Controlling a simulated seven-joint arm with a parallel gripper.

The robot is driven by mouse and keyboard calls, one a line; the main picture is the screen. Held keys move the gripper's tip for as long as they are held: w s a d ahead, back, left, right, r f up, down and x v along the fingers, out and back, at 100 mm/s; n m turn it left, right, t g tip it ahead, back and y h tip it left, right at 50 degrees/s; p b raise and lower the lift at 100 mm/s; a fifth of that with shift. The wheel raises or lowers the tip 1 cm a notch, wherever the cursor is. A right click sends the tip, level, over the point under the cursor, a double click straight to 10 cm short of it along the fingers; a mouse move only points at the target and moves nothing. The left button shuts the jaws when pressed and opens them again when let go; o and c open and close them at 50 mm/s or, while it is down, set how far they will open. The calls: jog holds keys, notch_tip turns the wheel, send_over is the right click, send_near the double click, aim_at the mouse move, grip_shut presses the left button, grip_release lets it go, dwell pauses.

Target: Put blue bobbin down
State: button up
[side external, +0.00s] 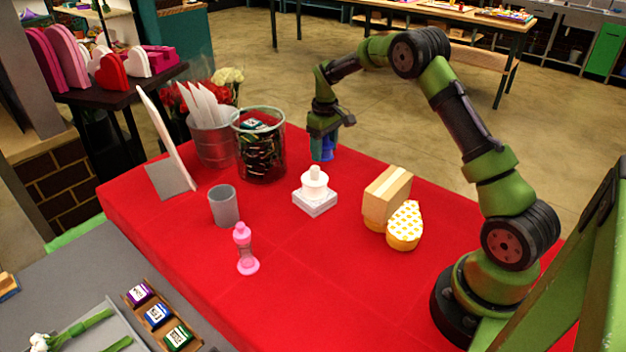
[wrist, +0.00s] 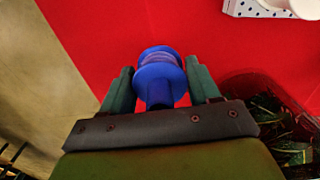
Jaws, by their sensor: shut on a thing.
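The blue bobbin (wrist: 160,72) is between the two fingers of my gripper (wrist: 161,85) in the wrist view. My gripper is shut on it. In the side external view, the bobbin (side external: 327,150) hangs below my gripper (side external: 323,140) near the far edge of the red table (side external: 300,260). The red cloth lies beneath and ahead of it in the wrist view. I cannot tell from these views whether the bobbin touches the table.
A clear bin of dark items (side external: 260,146) stands left of my gripper. A white bottle on a white box (side external: 315,190) stands nearer the camera. A tan box (side external: 386,193), a yellow heart box (side external: 404,226), a grey cup (side external: 224,206) and a pink bottle (side external: 245,250) stand elsewhere.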

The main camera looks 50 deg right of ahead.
jog(key=shift+w+d+f, duration=0.1)
jog(key=shift+w+d, duration=0.2)
jog(key=shift+w, duration=0.45)
jog(key=shift+w+d+f, duration=0.1)
jog(key=shift+w+d, duration=0.15)
jog(key=shift+w, duration=0.45)
jog(key=shift+f, duration=1.7)
jog(key=shift+f, duration=0.15)
jog(key=o, duration=1.1)
jog(key=shift+c, duration=0.2)
